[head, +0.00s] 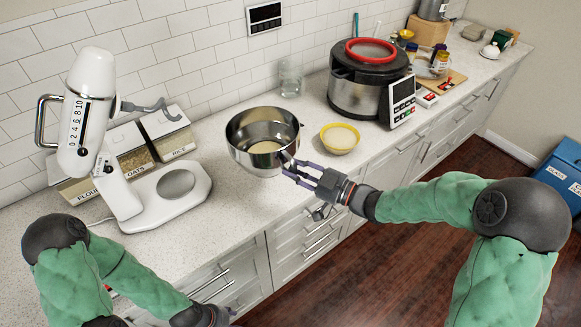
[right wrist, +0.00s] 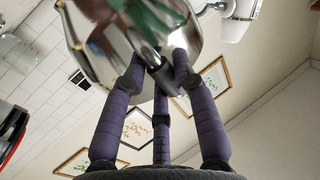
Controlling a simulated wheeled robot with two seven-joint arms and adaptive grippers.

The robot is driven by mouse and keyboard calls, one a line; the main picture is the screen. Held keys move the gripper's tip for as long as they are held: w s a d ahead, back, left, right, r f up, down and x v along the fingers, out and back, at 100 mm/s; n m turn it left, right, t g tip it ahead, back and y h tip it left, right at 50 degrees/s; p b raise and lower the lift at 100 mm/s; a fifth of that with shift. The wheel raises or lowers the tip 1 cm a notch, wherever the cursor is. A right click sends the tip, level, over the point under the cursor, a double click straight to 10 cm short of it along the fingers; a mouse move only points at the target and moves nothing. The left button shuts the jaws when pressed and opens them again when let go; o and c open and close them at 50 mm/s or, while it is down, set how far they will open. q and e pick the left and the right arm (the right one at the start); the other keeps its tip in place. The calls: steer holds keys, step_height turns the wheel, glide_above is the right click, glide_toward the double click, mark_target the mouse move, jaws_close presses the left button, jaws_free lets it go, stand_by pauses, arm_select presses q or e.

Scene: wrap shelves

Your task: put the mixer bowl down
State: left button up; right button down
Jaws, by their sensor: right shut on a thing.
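The mixer bowl (head: 262,122), shiny metal with something pale in its bottom, is at the counter's front edge in the head view. My right gripper (head: 293,169) is shut on its near right side, where a handle seems to be. In the right wrist view the bowl (right wrist: 95,40) fills the upper left, and the purple fingers (right wrist: 160,75) close around a metal part of it. I cannot tell whether its base touches the counter. The white stand mixer (head: 92,110) is to the left, its base (head: 185,192) bare.
A yellow bowl (head: 340,138) stands close right of the mixer bowl, with a large cooker (head: 368,85) behind it. A glass (head: 290,78) stands by the wall. Canisters (head: 165,135) stand behind the mixer. Speckled counter (head: 222,140) is clear between mixer and bowl.

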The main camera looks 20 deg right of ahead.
steer(key=w+d+f+b, duration=0.3)
steer(key=w+d+f, duration=0.2)
steer(key=w+f, duration=0.4)
step_height(320, 180, down, 2)
steer(key=shift+w+f+b, duration=0.2)
steer(key=shift+w+b, duration=0.1)
steer(key=shift+b, duration=0.05)
steer(key=c, duration=1)
jaws_free()
steer(key=shift+f, duration=0.15)
steer(key=p+v, duration=0.1)
steer(key=v, duration=1.1)
steer(key=shift+p, duration=0.35)
